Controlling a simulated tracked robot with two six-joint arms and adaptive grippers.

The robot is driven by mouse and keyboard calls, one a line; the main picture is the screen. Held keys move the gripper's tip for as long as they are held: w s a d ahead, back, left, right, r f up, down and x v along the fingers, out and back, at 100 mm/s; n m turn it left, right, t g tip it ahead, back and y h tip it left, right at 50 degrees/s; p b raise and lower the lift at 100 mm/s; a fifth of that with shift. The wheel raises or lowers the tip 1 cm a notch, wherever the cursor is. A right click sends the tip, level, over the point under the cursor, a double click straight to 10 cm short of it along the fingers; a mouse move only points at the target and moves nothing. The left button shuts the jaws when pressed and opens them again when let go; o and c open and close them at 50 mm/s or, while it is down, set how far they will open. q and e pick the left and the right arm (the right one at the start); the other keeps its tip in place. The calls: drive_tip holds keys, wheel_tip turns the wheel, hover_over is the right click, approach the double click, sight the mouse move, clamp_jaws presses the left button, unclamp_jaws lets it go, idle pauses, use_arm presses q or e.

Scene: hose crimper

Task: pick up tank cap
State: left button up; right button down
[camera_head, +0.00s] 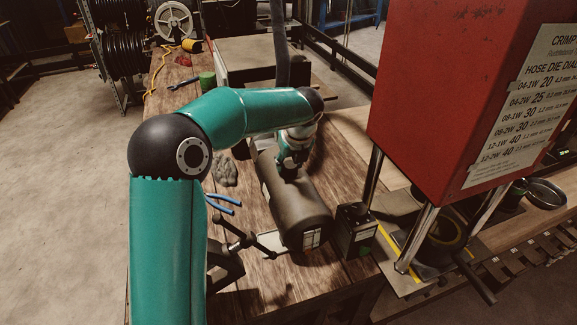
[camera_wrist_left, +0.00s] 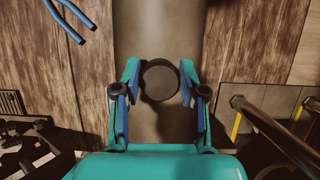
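The tank (camera_head: 305,215) is a dark cylinder lying on the wooden workbench. The tank cap (camera_wrist_left: 160,82) is a round black disc on top of the tank in the left wrist view. My left gripper (camera_head: 289,166) is over the tank and hides the cap in the head view. In the left wrist view my left gripper (camera_wrist_left: 161,92) is open, with one blue-padded finger on each side of the cap. Narrow gaps seem to show between pads and cap. Whether the fingertips are level with the cap is hard to tell. My right gripper is in neither view.
The red crimper (camera_head: 450,90) stands on metal posts to the right. A small dark box (camera_head: 355,230) stands close beside the tank. A green can (camera_head: 207,80) stands farther back.

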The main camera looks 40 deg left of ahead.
sight(290, 163)
use_arm(q)
drive_tip(key=c, duration=0.3)
drive_tip(key=shift+c, duration=0.2)
wheel_tip(290, 163, up, 20)
idle(0.5)
idle(0.3)
